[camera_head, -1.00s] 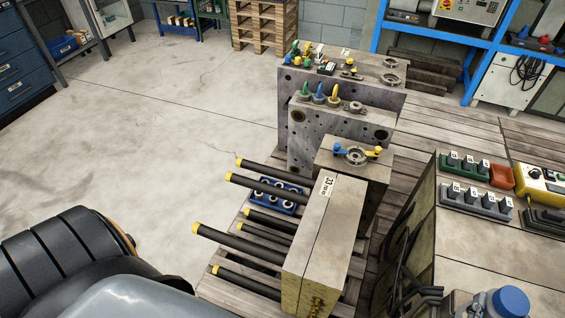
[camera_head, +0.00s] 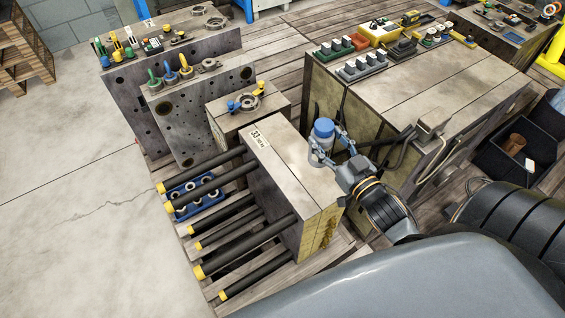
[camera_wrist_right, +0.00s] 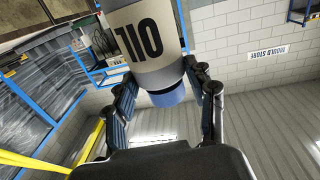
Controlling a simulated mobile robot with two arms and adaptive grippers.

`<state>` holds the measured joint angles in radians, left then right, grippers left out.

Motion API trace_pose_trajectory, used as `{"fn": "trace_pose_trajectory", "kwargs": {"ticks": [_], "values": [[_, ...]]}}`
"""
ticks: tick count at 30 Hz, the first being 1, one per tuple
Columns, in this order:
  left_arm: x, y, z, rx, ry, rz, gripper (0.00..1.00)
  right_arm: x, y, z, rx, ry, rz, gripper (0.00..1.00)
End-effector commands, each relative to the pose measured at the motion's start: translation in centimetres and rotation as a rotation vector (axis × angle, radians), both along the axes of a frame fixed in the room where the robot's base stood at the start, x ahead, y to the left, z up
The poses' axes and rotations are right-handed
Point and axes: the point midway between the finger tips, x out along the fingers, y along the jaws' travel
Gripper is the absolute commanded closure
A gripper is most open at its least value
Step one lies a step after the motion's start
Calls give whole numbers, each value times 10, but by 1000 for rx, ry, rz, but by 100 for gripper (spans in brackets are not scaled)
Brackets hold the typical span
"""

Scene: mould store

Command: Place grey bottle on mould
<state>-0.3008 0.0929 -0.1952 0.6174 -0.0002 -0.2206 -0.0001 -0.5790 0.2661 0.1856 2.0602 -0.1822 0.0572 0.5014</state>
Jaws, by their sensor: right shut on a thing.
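The grey bottle (camera_head: 318,150) has a blue cap and is upright in the head view, over the top of the front mould marked 33 (camera_head: 285,165). My right gripper (camera_head: 330,145) reaches in from the right and is shut around the bottle. I cannot tell whether its base touches the mould's top. In the right wrist view the bottle (camera_wrist_right: 145,38) shows its OIL label between the two fingers (camera_wrist_right: 160,72), with the blue cap towards the wrist. My left gripper is not in view.
A smaller mould block (camera_head: 225,119) with a ring and clamps stands behind. Two taller plates carry eyebolts and small parts. Black rods with yellow ends stick out left from the front mould. A large block (camera_head: 440,100) with connectors stands to the right, with black hoses beside it.

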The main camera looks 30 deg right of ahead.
Motion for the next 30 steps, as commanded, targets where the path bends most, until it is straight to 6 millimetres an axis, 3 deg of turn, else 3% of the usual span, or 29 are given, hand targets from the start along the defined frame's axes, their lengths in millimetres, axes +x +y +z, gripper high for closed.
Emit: {"fn": "trace_pose_trajectory", "kwargs": {"ticks": [1,4,7,10,14,22,24,30], "values": [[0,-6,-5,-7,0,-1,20,9,-23,-2,-9,-3,-12,79],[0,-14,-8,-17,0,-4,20,20,-58,2,-4,-2,-39,79],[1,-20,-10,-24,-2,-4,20,26,-79,6,-2,1,-58,79],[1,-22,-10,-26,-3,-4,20,32,-84,6,3,1,-67,79],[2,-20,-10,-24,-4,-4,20,47,-66,-3,8,0,-68,79],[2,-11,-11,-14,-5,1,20,89,-13,-34,8,2,-67,79],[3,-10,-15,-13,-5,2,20,95,-6,-52,7,4,-69,79],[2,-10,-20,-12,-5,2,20,109,11,-78,4,3,-68,79]]}}
